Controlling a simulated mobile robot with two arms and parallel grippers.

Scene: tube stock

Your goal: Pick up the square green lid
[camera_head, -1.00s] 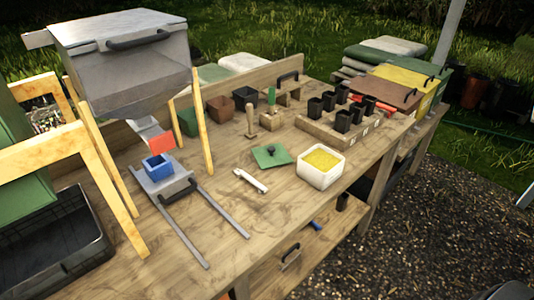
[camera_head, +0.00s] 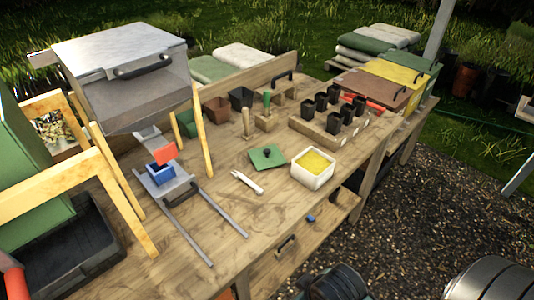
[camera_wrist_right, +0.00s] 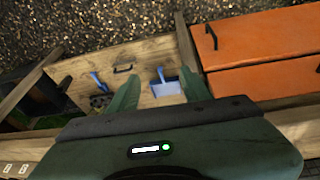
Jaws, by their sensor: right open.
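The square green lid (camera_head: 262,163) lies flat on the wooden workbench, its dark round knob facing up. It is just left of a white square tub (camera_head: 309,179) filled with yellow material, which has no lid on it. The lid is not visible in the right wrist view. My right gripper (camera_wrist_right: 160,88) shows in the right wrist view with its two green fingers apart and nothing between them. It is away from the lid, above an open wooden drawer with blue-handled tools (camera_wrist_right: 165,87). My left gripper is not in view.
A white-handled tool (camera_head: 247,182) lies left of the lid. A wooden rack (camera_head: 330,143) of black pots stands behind the tub. Metal rails (camera_head: 210,230) and a blue box (camera_head: 160,175) are further left. The bench front is mostly clear.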

